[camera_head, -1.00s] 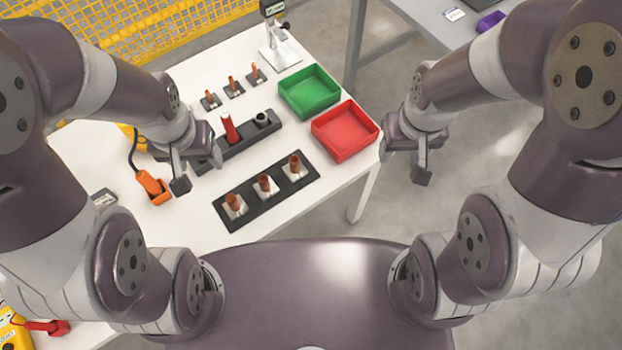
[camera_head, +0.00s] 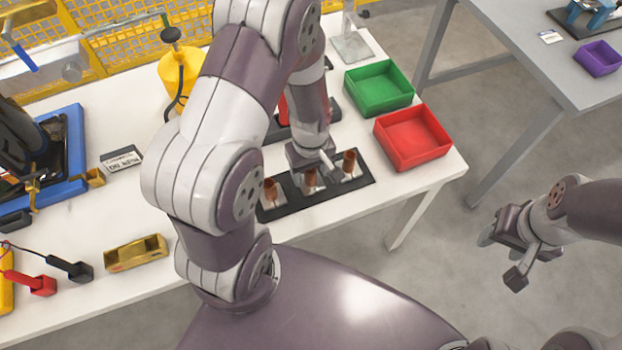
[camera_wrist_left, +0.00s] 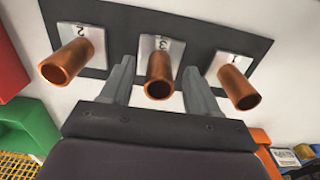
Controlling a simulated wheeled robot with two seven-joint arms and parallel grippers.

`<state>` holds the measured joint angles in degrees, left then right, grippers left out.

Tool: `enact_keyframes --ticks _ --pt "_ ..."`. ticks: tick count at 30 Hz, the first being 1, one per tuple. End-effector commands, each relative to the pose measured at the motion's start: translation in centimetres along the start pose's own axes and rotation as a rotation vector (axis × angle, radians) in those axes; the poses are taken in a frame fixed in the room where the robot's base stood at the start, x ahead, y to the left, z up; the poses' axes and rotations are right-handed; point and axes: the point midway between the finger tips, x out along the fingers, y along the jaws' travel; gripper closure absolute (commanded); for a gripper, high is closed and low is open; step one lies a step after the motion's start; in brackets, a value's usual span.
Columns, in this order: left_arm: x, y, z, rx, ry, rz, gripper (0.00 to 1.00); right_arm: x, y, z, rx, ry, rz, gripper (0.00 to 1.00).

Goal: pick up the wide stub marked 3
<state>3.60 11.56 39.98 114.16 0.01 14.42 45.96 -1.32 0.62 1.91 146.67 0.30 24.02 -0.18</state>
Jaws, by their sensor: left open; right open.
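A dark board (camera_head: 330,194) on the white table holds three upright copper stubs on white plates. In the left wrist view the plates read 2, 3 and 1 from left to right. The stub marked 3 (camera_wrist_left: 159,77) is the middle one; it also shows in the head view (camera_head: 310,177), partly hidden by my left gripper. My left gripper (camera_wrist_left: 160,66) is open, with one finger on each side of that stub. Whether the fingers touch it I cannot tell. My right gripper (camera_head: 508,258) is open and empty, out over the floor at the right.
Stub 2 (camera_wrist_left: 67,61) and stub 1 (camera_wrist_left: 238,87) stand close outside my left fingers. A red bin (camera_head: 413,140) and a green bin (camera_head: 379,90) stand right of the board.

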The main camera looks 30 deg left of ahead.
Motion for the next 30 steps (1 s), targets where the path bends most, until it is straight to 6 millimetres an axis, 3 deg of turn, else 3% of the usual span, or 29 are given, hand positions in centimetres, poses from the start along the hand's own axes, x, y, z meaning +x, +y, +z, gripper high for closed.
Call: enact_keyframes --ticks 3,9,11,15,25,30 --pt "1.3 0.0 0.0 0.0 0.0 0.001 0.39 0.3 0.0 0.0 0.0 0.0 0.0 0.47" --pt "1.3 0.1 0.0 0.001 0.002 0.002 0.39 0.2 0.0 0.0 0.0 0.0 0.0 0.47" --pt "1.3 0.1 0.0 0.001 0.002 0.002 0.56 0.2 0.0 0.0 0.0 0.0 0.0 0.47" --pt "1.3 0.0 0.0 0.001 0.001 0.002 1.0 0.2 0.0 0.0 0.0 0.0 0.0 0.47" --pt "1.0 0.1 -0.1 0.001 0.002 0.002 1.0 0.2 0.0 0.0 0.0 0.0 0.0 0.47" --pt "-0.9 0.1 -0.1 0.001 0.003 0.004 1.0 -0.2 0.0 0.0 0.0 0.0 0.0 0.47"
